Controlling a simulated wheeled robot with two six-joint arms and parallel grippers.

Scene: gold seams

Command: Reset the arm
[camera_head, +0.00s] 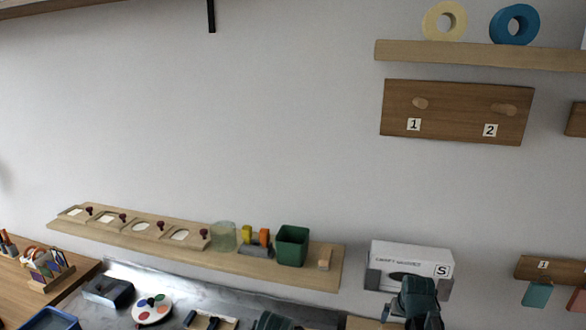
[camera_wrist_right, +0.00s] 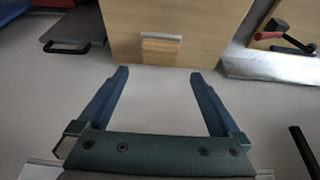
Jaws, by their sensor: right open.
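My right gripper (camera_head: 420,298) shows at the bottom right of the head view, in front of a white box marked S. In the right wrist view my right gripper (camera_wrist_right: 158,88) has its two blue fingers wide apart, with nothing between them. A wooden panel with a small wooden block (camera_wrist_right: 161,50) lies beyond the fingertips, apart from them. A dark teal part at the bottom edge of the head view looks like my left gripper (camera_head: 275,321); its fingers are not visible.
A wooden shelf (camera_head: 108,231) holds a glass jar (camera_head: 223,236), a green bin (camera_head: 292,246) and several framed pieces. The white box (camera_head: 410,258) stands behind my right gripper. A peg board (camera_head: 457,112) hangs above. The wall between is clear.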

